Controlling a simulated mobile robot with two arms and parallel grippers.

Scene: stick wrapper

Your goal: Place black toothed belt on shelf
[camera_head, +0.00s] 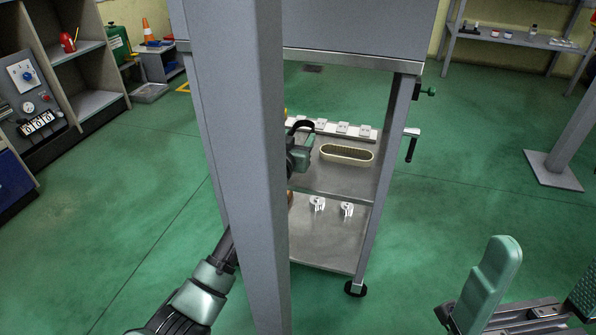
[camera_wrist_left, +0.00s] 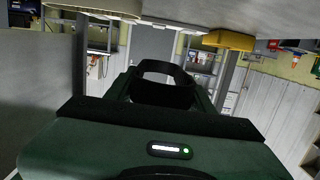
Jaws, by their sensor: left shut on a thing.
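A black toothed belt (camera_head: 303,125), a small dark loop, is held at the tip of my left gripper (camera_head: 299,152). That gripper reaches over the cart's middle shelf (camera_head: 340,183) from the left, partly hidden behind a grey post. In the left wrist view the belt (camera_wrist_left: 158,67) shows as a dark open loop between the fingers of my left gripper (camera_wrist_left: 163,100). A larger beige belt (camera_head: 347,161) lies on the same shelf, to the right of the gripper. Parts of my right arm show at the lower right; its jaws cannot be made out clearly.
A row of pale blocks on a strip (camera_head: 342,129) runs along the back of the middle shelf. Two white parts (camera_head: 346,210) stand on the lower shelf. The grey post (camera_head: 235,150) crosses the view in front. Bare shelf lies in front of the beige belt.

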